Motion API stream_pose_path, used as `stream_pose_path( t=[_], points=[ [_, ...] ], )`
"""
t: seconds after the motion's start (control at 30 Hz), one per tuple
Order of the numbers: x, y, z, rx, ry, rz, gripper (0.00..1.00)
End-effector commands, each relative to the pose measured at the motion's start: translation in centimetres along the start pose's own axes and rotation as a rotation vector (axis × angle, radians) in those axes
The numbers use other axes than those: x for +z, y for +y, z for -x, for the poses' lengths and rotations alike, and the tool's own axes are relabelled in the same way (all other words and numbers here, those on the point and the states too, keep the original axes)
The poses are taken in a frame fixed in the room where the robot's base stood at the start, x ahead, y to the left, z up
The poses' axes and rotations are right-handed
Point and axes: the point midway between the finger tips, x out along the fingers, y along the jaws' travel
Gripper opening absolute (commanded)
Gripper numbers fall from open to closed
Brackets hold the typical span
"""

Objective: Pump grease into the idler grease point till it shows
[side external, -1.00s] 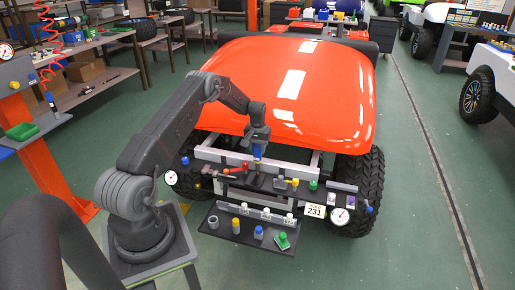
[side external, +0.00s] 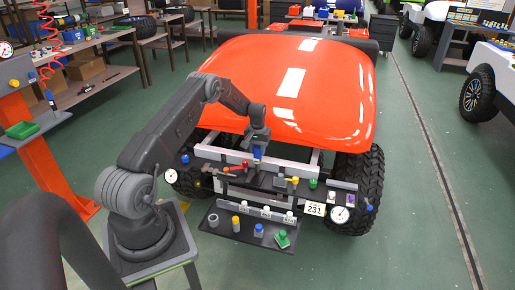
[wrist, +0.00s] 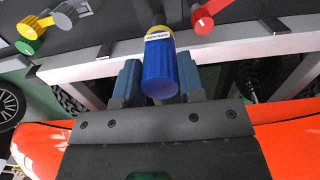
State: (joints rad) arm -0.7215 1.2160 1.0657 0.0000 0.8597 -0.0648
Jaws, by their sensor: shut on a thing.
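My gripper (wrist: 158,84) is shut on a blue ribbed cylinder (wrist: 161,75), which has a pale band with small lettering and a yellow end. I take it for the grease tool. In the side view my gripper (side external: 258,139) points down over the front of the cart, and a little of the blue cylinder (side external: 257,153) shows below it. The yellow end is at or close to the dark panel (wrist: 120,30). I cannot tell whether it touches. The idler grease point and any grease are not discernible.
A red-handled part (side external: 237,169) and a yellow-handled part (side external: 291,180) sit on the panel either side of my gripper. A lower tray (side external: 222,228) holds a grey ring, yellow and blue bottles and a green block. The orange hood (side external: 250,75) rises just behind. Gauges flank the panel.

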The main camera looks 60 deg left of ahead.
Motion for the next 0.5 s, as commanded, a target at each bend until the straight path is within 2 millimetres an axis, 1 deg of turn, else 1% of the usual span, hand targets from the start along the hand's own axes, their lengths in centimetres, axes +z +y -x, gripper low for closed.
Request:
stream_pose_path(
  t=[0.17,0.5],
  points=[
    [-0.02,0.00,-0.52,0.000,0.001,0.000,0.12],
    [-0.04,0.01,-0.56,0.000,0.002,0.000,0.12]
  ],
)
